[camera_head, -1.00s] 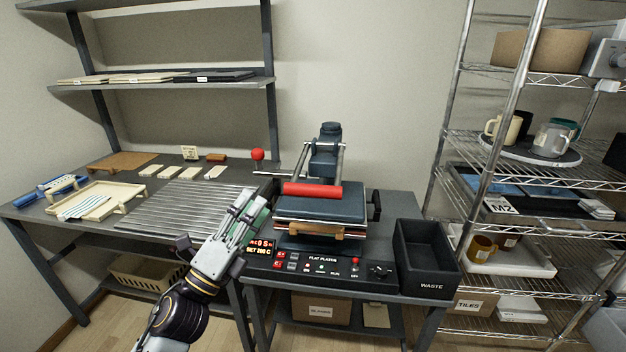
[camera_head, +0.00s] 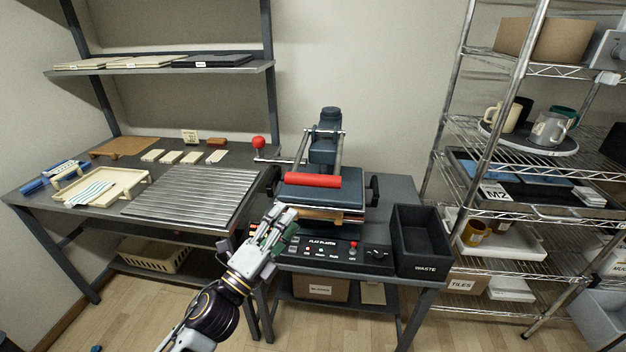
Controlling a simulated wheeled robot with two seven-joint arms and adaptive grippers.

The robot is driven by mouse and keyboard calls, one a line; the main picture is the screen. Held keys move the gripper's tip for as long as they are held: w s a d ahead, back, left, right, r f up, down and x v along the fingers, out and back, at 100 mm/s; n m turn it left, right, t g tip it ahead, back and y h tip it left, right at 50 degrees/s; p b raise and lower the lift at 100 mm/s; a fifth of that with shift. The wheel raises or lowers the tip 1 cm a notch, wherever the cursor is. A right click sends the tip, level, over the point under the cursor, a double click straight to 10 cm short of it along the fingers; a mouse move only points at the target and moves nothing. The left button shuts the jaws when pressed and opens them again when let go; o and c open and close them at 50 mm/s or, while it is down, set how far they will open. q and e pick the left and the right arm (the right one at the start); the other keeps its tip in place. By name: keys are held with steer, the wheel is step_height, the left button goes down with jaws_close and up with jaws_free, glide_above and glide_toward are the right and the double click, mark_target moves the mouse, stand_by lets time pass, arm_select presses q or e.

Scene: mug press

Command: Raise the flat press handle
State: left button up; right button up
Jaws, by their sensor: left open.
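The flat press (camera_head: 322,193) stands on the dark bench, its upper plate low over the lower one. Its handle is a red horizontal bar (camera_head: 312,180) across the front of the upper plate, joined to metal side arms. My left gripper (camera_head: 284,217) is open, in front of and below the red handle, at the press's left front corner. It is apart from the handle and seems empty. My right gripper is not in the view.
A red ball knob (camera_head: 258,142) sticks up at the press's left. A black waste bin (camera_head: 420,241) stands right of the press. A ribbed metal rack (camera_head: 190,198) and a cream tray (camera_head: 105,187) lie on the left bench. A wire shelf with mugs (camera_head: 549,129) stands at right.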

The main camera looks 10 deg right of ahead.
mark_target(309, 185)
arm_select(q)
steer(key=shift+w+a+f+n+t+y, duration=0.15)
steer(key=shift+w+a+n+t+y, duration=0.2)
steer(key=shift+n, duration=0.25)
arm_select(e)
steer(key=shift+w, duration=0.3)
arm_select(q)
steer(key=shift+d, duration=0.15)
steer(key=shift+x, duration=3.7)
steer(key=shift+p+x, duration=0.3)
steer(key=shift+x, duration=2.85)
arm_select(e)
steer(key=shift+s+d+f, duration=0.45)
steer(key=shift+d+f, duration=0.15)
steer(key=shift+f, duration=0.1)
arm_select(q)
jaws_close()
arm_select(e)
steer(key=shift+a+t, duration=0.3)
